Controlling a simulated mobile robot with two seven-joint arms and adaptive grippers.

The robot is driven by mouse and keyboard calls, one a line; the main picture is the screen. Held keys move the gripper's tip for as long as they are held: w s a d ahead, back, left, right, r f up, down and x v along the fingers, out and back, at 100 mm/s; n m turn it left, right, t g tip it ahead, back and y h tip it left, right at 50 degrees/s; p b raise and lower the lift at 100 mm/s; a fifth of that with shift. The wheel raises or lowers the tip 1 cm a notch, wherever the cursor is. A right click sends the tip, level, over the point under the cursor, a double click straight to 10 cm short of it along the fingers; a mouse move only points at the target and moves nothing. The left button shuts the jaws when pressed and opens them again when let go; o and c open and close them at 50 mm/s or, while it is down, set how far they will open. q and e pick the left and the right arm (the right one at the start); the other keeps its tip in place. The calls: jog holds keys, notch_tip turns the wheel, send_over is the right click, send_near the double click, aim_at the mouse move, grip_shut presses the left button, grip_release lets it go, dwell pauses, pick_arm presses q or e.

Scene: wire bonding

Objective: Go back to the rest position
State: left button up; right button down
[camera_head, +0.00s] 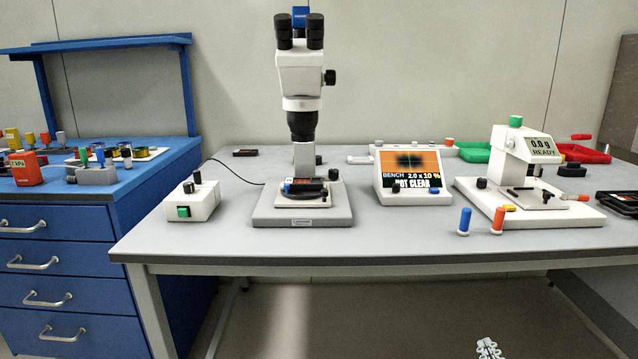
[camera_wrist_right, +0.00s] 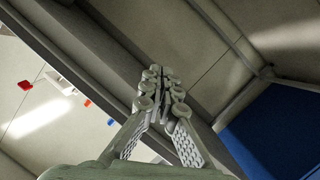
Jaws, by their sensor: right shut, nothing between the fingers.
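My right gripper (camera_head: 488,348) shows only as pale grey fingertips at the bottom edge of the head view, low in front of the bench (camera_head: 370,262). The right wrist view shows the same gripper (camera_wrist_right: 161,72) with its fingers together, shut and empty. In that view the dark bench edge (camera_wrist_right: 85,50) runs diagonally behind the fingers. I cannot tell the exact gap between the fingers and the edge. My left gripper is in neither view.
On the bench stand a microscope (camera_head: 300,75), a control box (camera_head: 192,203), a tilted display reading "NOT CLEAR" (camera_head: 410,172) and a white instrument (camera_head: 525,150) reading "0.0 g READY". A blue drawer cabinet (camera_head: 70,235) stands left. The floor (camera_head: 380,320) before the bench looks clear.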

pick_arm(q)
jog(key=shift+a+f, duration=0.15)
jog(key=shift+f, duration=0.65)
pick_arm(e)
jog(key=s+a+f+m+g+y, duration=0.1)
jog(key=s+a+f+g, duration=0.1)
jog(key=s+f+g, duration=0.4)
jog(key=s+a+f+m+g+y, duration=0.1)
jog(key=s+a+f+g, duration=0.2)
jog(key=s+f, duration=1.3)
jog(key=s+g, duration=0.2)
jog(key=shift+g, duration=0.4)
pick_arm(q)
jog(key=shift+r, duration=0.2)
pick_arm(e)
jog(key=shift+w, duration=0.1)
